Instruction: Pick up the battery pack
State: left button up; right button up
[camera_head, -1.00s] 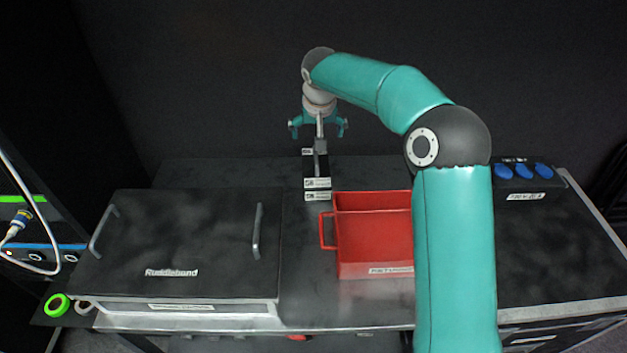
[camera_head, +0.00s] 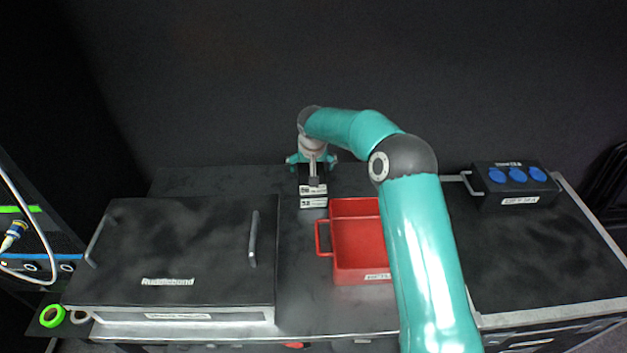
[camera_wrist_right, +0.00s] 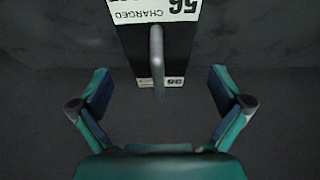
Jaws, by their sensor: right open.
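The battery pack (camera_head: 313,202) is a black box with white labels at the back middle of the bench, just behind the red tray. In the right wrist view the pack (camera_wrist_right: 136,45) shows a label reading "CHARGED" and "56" and a grey bar handle (camera_wrist_right: 157,62). My right gripper (camera_head: 312,160) is above the pack, pointing down, and partly covers its back. In the right wrist view the gripper's fingers (camera_wrist_right: 160,84) are wide apart and empty, one on each side of the handle's near end. My left gripper is not in view.
A red tray (camera_head: 323,240) stands in front of the pack, partly behind my right arm. A large black case (camera_head: 180,250) with two handles is at left. A black box with blue round tops (camera_head: 520,200) is at right rear. A green ring (camera_head: 52,316) lies front left.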

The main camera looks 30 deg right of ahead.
jog(key=shift+f, duration=0.35)
jog(key=p+x, duration=0.2)
jog(key=x, duration=0.1)
jog(key=shift+s+d+f, duration=0.1)
jog(key=shift+f, duration=0.6)
jog(key=c, duration=1.6)
jog(key=shift+w+d+r, duration=0.1)
jog(key=shift+w+r, duration=0.1)
jog(key=shift+w, duration=0.05)
jog(key=shift+c, duration=0.4)
jog(key=shift+r, duration=0.15)
